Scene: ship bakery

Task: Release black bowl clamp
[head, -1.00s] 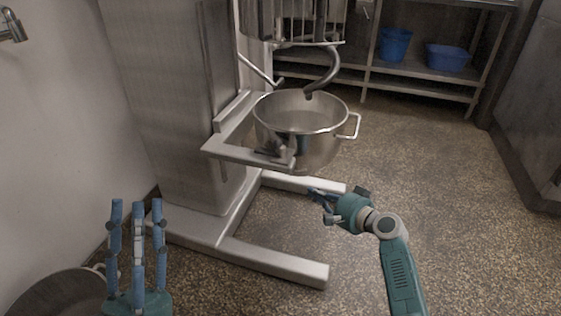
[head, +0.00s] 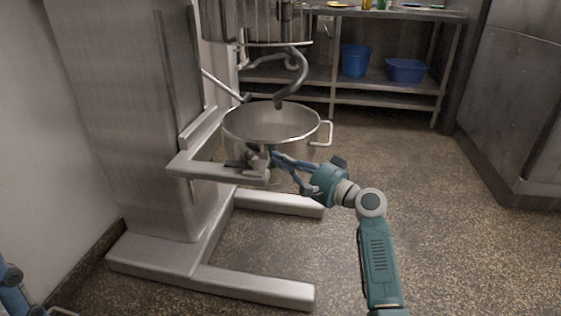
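The steel mixing bowl (head: 290,142) sits in the arm of the bowl support (head: 195,166) on the mixer. The dark bowl clamp (head: 240,164) is on the support arm at the bowl's front left, with a grey knob-like part beside it. My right gripper (head: 274,160) has its blue fingers reaching left to that part, at or very near it. Its fingertips overlap the clamp area, so I cannot tell whether they touch or grip it.
The dough hook (head: 290,85) hangs over the bowl. The mixer's column (head: 130,120) and floor legs (head: 250,287) stand at the left. A steel shelf (head: 388,90) with blue tubs (head: 405,70) is behind. The floor at right is clear.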

